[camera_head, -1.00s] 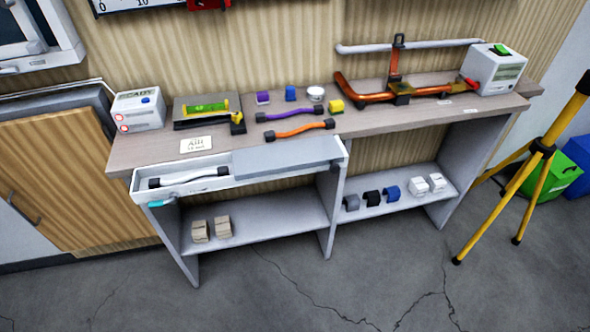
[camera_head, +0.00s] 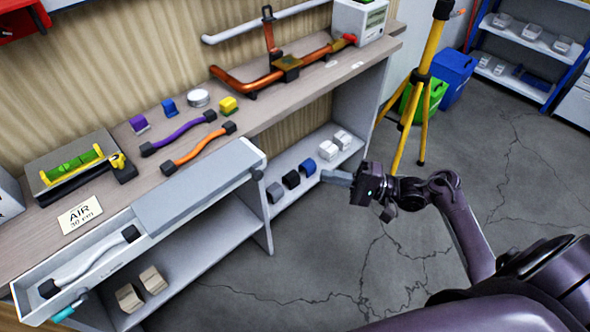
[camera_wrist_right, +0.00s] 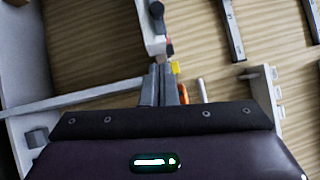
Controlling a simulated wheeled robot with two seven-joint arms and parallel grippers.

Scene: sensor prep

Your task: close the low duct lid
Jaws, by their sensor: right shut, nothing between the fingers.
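The low duct (camera_head: 45,267) is a long white open-topped channel along the bench's front edge in the head view. Its grey lid (camera_head: 195,188) covers the right part. The left part is open, and a white hose with black ends (camera_head: 90,262) lies in it. A teal piece (camera_head: 70,308) sits at the duct's left end. My right gripper (camera_head: 328,176) is shut and empty, to the right of the lid and apart from it, in front of the shelves. Its shut fingers (camera_wrist_right: 160,74) also show in the right wrist view. My left gripper is not in view.
Purple (camera_head: 178,133) and orange (camera_head: 198,147) hoses and a copper pipe assembly (camera_head: 285,68) lie on the bench. Several small clips (camera_head: 291,179) stand on the lower shelf. A yellow tripod (camera_head: 424,70) stands at right. The floor (camera_head: 330,260) before the bench is clear.

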